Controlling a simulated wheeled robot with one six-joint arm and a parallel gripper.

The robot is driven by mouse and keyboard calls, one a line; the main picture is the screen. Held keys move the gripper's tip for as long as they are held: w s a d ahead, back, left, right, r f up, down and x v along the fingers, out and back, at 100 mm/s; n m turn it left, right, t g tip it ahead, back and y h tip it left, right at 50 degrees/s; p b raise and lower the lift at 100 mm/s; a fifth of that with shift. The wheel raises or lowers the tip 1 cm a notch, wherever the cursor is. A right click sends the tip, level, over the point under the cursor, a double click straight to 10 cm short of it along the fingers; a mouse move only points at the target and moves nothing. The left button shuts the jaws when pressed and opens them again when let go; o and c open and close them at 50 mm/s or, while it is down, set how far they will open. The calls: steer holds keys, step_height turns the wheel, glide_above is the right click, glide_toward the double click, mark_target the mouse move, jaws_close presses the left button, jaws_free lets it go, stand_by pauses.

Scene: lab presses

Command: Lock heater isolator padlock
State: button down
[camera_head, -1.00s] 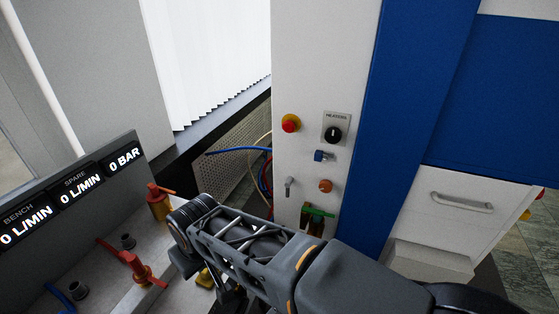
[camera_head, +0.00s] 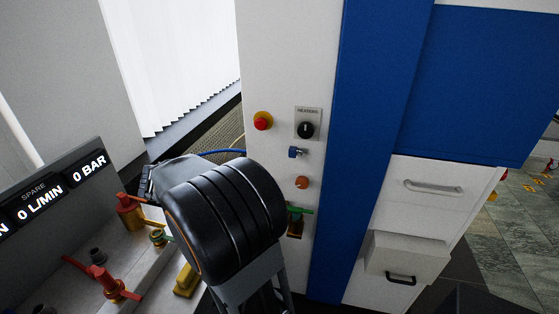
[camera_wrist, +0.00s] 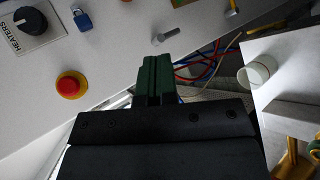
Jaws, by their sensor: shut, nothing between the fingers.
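The small blue padlock (camera_head: 296,152) is on the white panel, just below the black heater isolator knob (camera_head: 306,130) on its "HEATERS" plate. In the wrist view the padlock (camera_wrist: 82,21) is at the upper left, beside the knob (camera_wrist: 28,26). I cannot tell whether its shackle is closed. My gripper (camera_wrist: 153,62) has its green fingers shut together with nothing between them. It is apart from the padlock, which lies up and left of the fingertips in the wrist view. In the head view my arm hides the gripper.
A red-and-yellow emergency button (camera_head: 263,121) is left of the knob; it is close to my gripper's left in the wrist view (camera_wrist: 71,85). A metal peg (camera_wrist: 166,35) sticks out near the fingertips. An orange button (camera_head: 302,182) and green lever (camera_head: 301,210) are lower. A bench with valves is left.

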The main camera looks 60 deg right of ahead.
steer(key=w+d+r+m+g+h, duration=0.1)
steer(key=w+d+g+h, duration=0.1)
steer(key=d, duration=0.3)
steer(key=w+d+m+g+h, duration=0.1)
steer(key=w+d+g+h, duration=0.1)
steer(key=d, duration=0.3)
steer(key=shift+d+r+h+b, duration=0.4)
steer(key=shift+h+b, duration=0.05)
steer(key=shift+h, duration=0.45)
steer(key=shift+s, duration=0.1)
steer(key=p+x, duration=0.2)
steer(key=x, duration=0.8)
steer(key=s, duration=0.3)
steer(key=shift+d+p, duration=0.4)
steer(key=shift+s+d, duration=0.15)
steer(key=shift+s, duration=0.25)
